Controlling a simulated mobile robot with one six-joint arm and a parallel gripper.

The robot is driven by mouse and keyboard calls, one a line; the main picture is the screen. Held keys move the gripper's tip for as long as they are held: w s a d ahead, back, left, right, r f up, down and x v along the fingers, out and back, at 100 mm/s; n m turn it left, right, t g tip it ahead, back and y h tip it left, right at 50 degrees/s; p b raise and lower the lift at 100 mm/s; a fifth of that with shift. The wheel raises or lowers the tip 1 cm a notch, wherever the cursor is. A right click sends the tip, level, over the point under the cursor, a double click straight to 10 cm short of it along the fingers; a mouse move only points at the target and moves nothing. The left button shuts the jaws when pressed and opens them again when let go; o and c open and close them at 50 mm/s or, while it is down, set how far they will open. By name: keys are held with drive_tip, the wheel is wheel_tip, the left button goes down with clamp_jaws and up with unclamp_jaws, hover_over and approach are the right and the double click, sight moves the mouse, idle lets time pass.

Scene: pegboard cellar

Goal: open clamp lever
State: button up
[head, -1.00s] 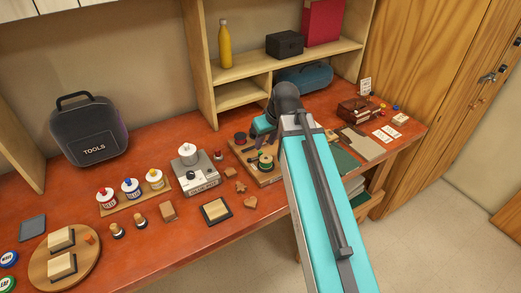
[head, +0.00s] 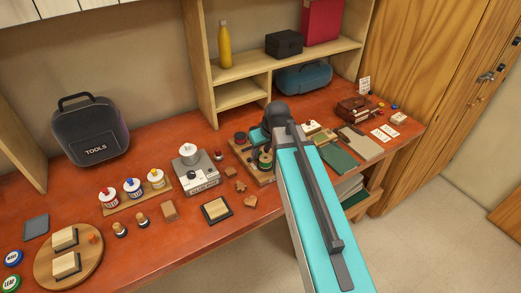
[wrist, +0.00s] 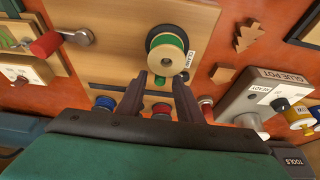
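A lever with a red grip (wrist: 48,43) and a grey metal arm shows at the upper left of the wrist view, lying sideways over a wooden base. In the head view my arm hides the gripper's fingertips and part of the spool board.
The glue pot (head: 196,175) stands left of the spool board. Glue bottles on a wooden strip (head: 135,197) are further left. Green and tan flat pieces (head: 338,160) lie right of my arm. Shelves (head: 240,95) rise behind the bench.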

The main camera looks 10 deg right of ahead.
drive_tip(key=shift+f, duration=0.1)
clamp_jaws()
drive_tip(key=shift+w+n, duration=0.15)
drive_tip(key=shift+n, duration=0.15)
drive_tip(key=shift+w+f+n+g+y+b, duration=0.1)
drive_tip(key=shift+w+n+g+y+b, duration=0.2)
drive_tip(key=shift+n+b, duration=0.45)
drive_tip(key=shift+w+n+g+y+b, duration=0.1)
drive_tip(key=shift+w+n+y+b, duration=0.3)
drive_tip(key=shift+n, duration=0.45)
drive_tip(key=shift+w+a+n+g+y+b, duration=0.25)
drive_tip(key=shift+n+b, duration=0.2)
drive_tip(key=shift+n, duration=0.35)
drive_tip(key=shift+w+a+n+g+y+b, duration=0.2)
drive_tip(key=shift+n+b, duration=0.25)
drive_tip(key=shift+n, duration=0.35)
